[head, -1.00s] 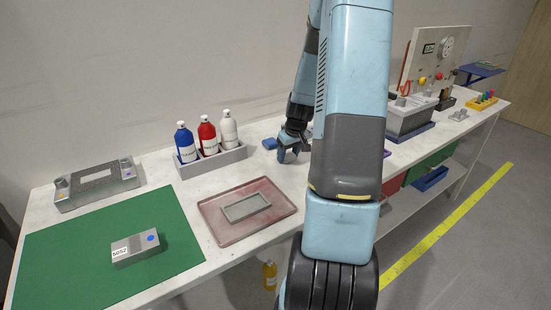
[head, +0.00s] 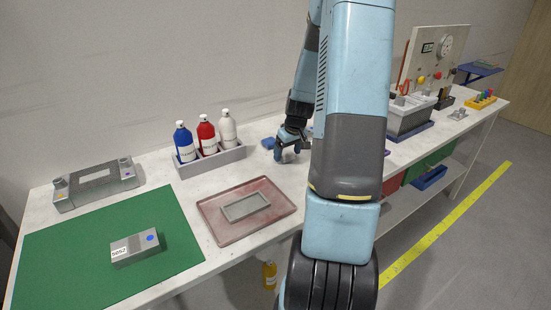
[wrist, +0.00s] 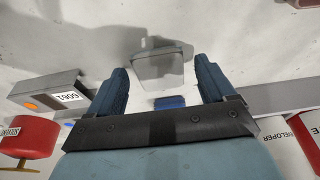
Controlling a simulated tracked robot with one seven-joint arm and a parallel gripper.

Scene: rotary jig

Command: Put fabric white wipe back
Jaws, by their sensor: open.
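My gripper (head: 290,151) is low over the bench, right of the bottle rack. In the wrist view its two blue fingers (wrist: 160,72) are apart. A pale grey-white piece (wrist: 160,62) shows between the fingertips. It may be the white fabric wipe, but I cannot tell for sure. No contact with the fingers is clear. A small blue piece (wrist: 169,102) shows nearer the palm, between the fingers. My arm hides part of the bench there.
A grey rack (head: 218,159) holds blue, red (head: 206,132) and white bottles. A pink tray (head: 215,225) with a smaller grey tray (head: 230,216) is in front. A green mat (head: 65,265) with a grey block (head: 135,250) lies left. A grey panelled unit (head: 418,85) stands right.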

